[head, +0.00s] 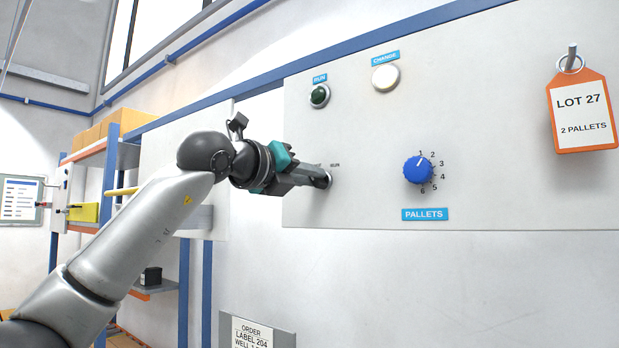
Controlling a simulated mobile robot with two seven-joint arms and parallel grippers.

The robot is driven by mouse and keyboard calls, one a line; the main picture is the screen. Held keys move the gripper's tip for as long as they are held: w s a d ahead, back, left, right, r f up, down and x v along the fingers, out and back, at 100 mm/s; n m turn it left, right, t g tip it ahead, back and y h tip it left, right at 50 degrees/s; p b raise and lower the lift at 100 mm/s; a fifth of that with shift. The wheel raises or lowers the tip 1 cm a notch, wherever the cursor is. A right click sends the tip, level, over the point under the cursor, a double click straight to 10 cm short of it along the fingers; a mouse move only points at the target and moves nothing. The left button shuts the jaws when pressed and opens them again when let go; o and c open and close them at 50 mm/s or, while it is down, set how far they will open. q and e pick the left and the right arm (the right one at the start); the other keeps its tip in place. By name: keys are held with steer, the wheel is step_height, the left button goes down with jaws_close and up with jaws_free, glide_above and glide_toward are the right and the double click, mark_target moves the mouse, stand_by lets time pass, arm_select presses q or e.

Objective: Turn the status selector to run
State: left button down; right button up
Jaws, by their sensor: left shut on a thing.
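The status selector (329,180) is at the left part of the grey panel, mostly hidden behind my gripper. A small "RUN" mark (335,165) shows at its upper right. My left gripper (322,180) reaches in from the left and is shut on the selector. Which way the selector points cannot be told, since the fingers cover it. My right gripper is not in view.
The panel (480,120) also carries a dark green RUN lamp (319,96), a white CHANGE button or lamp (385,77) and a blue PALLETS knob (418,170). An orange-edged LOT 27 tag (580,112) hangs from a peg at right. An order sign (252,333) stands below.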

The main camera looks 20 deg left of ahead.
arm_select(q)
steer(key=shift+s+d+m+p, duration=0.1)
steer(key=shift+d+m+p, duration=0.1)
steer(key=shift+m, duration=3.45)
steer(key=shift+d+m+p, duration=0.1)
steer(key=shift+m+p, duration=0.05)
steer(key=shift+m, duration=3.5)
steer(key=c, duration=0.9)
jaws_free()
steer(key=shift+o, duration=0.2)
steer(key=b+v, duration=0.5)
steer(key=v, duration=1)
